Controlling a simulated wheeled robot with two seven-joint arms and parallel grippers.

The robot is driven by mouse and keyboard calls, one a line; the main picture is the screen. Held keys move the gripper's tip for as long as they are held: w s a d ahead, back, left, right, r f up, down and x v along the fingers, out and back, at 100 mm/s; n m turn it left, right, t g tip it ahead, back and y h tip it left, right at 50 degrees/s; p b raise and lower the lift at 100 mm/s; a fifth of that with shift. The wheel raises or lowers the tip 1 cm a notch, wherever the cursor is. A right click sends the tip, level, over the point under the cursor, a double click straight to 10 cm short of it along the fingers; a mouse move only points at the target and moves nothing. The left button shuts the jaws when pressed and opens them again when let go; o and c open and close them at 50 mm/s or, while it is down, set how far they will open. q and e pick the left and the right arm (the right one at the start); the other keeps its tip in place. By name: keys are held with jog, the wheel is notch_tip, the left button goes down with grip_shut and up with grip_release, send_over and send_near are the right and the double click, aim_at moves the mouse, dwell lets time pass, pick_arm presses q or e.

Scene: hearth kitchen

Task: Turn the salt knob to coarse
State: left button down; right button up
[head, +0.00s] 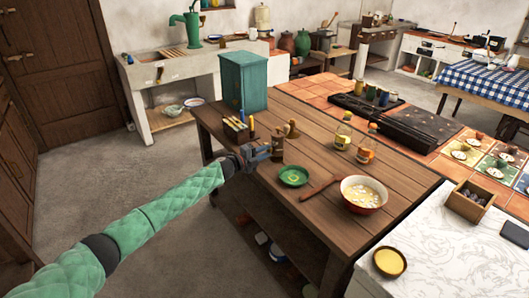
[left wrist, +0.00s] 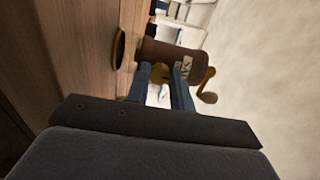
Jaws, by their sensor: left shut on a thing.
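The salt mill (left wrist: 172,56) is a dark brown cylinder with a partly readable pale label; it appears lying sideways in the tilted left wrist view. A crank with a round brass-coloured end (left wrist: 207,97) sticks out from it. A round golden-brown knob (left wrist: 162,73) shows on its side between the fingers. My left gripper (left wrist: 161,84) is shut on this knob. In the head view my left gripper (head: 264,152) is at the wooden table's left edge, beside the small dark mill (head: 277,142). The knob's setting marks cannot be read. My right gripper is not in view.
The wooden table (head: 330,130) also carries a green bowl (head: 293,176), a red bowl (head: 363,194), a brown bottle-like item (head: 292,130), two oil bottles (head: 343,134), a teal cabinet (head: 243,80) and a rack of coloured-handled tools (head: 238,128). Open floor lies left of the table.

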pick_arm(q)
jog(key=c, duration=1.2)
grip_release()
jog(key=shift+s+a+f, duration=0.1)
jog(key=shift+s+a, duration=0.05)
jog(key=shift+a, duration=0.15)
jog(key=b+v, duration=0.1)
jog(key=v, duration=0.6)
jog(key=shift+b, duration=0.3)
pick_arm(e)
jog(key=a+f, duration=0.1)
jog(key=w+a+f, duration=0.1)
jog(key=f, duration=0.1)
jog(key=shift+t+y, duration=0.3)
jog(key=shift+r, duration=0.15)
